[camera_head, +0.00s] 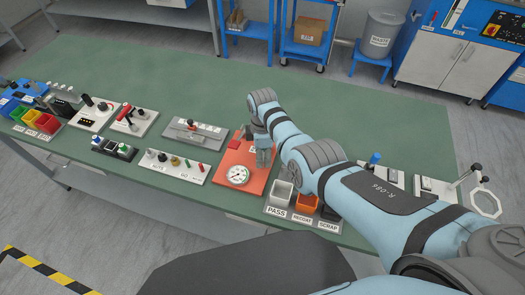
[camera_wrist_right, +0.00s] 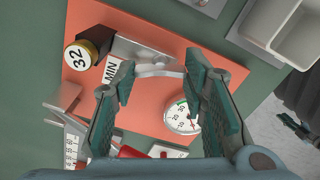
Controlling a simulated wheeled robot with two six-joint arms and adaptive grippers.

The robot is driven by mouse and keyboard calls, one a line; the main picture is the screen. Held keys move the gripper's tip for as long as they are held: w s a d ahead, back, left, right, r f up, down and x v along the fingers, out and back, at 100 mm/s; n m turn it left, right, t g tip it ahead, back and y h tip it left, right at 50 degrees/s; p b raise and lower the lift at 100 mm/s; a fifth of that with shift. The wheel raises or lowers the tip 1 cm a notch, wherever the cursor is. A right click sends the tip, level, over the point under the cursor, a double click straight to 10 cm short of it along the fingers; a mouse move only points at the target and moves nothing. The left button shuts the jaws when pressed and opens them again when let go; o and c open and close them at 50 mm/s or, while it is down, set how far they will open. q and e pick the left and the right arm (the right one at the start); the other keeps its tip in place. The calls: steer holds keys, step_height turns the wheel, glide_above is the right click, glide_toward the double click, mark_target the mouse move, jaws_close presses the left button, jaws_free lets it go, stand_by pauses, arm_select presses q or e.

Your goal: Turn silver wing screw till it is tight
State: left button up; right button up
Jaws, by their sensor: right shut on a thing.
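In the right wrist view a silver wing screw (camera_wrist_right: 158,71) lies between the fingertips of my right gripper (camera_wrist_right: 158,82). The green-padded fingers are shut on it, one at each side. It stands by a grey metal block (camera_wrist_right: 130,46) on an orange plate (camera_wrist_right: 156,113). In the head view my right gripper (camera_head: 263,157) points down over the orange plate (camera_head: 255,187), and the screw itself is hidden there. My left gripper is not in view.
A round dial gauge (camera_head: 237,174) sits on the plate's near part. The PASS bin (camera_head: 280,193), RECOAT bin (camera_head: 306,203) and SCRAP bin stand right of it. A white board (camera_head: 172,165) with small parts lies left. The green table (camera_head: 190,90) is clear behind.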

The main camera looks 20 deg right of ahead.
steer(key=m+p, duration=0.1)
steer(key=m, duration=0.5)
steer(key=shift+s+f, duration=0.1)
steer(key=m, duration=0.7)
steer(key=shift+m, duration=0.3)
steer(key=m, duration=1.2)
steer(key=shift+m, duration=0.4)
steer(key=o, duration=1.2)
steer(key=shift+c, duration=0.2)
